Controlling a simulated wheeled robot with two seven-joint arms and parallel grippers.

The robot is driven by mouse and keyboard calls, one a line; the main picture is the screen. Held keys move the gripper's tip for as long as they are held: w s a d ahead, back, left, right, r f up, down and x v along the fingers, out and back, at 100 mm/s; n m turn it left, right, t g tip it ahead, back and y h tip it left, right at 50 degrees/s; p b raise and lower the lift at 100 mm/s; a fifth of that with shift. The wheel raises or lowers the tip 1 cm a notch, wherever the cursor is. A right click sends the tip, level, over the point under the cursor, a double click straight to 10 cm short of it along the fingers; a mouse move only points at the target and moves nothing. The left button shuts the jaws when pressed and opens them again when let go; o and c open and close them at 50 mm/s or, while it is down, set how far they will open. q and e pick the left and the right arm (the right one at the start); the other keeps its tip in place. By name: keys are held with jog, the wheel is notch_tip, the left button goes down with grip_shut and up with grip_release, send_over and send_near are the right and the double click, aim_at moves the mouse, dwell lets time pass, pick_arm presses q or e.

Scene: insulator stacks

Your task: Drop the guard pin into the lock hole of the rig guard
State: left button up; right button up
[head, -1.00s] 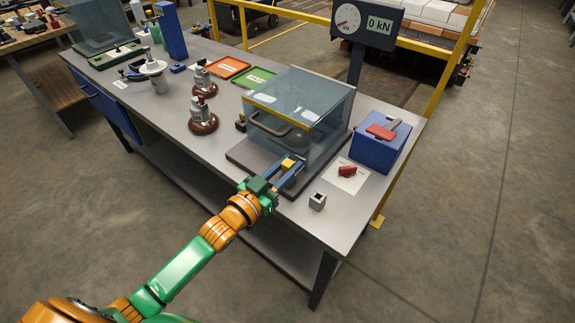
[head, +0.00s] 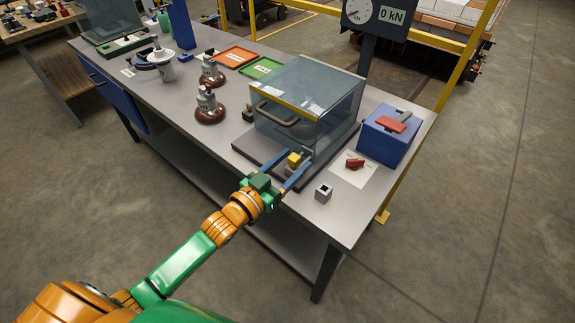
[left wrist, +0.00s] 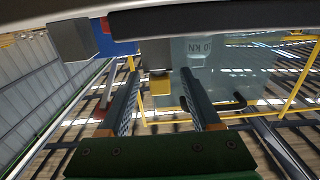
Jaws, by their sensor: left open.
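The guard pin (head: 294,158) shows as a yellow head on a small grey block at the front right of the rig guard. How deep its shank sits in the lock hole is hidden. The rig guard (head: 325,88) is a clear box with a yellow front edge and dark handle, standing closed on a dark base. My left gripper (head: 292,161) is open, its blue fingers on either side of the pin with gaps. In the left wrist view the yellow pin head (left wrist: 160,85) shows between the spread fingers (left wrist: 158,100). My right gripper is not in view.
A small grey square socket (head: 323,193) stands near the front edge. A red part (head: 355,163) lies on a white sheet, beside a blue box (head: 385,140). Two brown insulators (head: 209,110) stand left of the guard. A gauge sign (head: 375,15) reads 0 kN.

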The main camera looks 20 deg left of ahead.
pick_arm(q)
jog(key=v, duration=0.6)
jog(key=shift+s, duration=0.1)
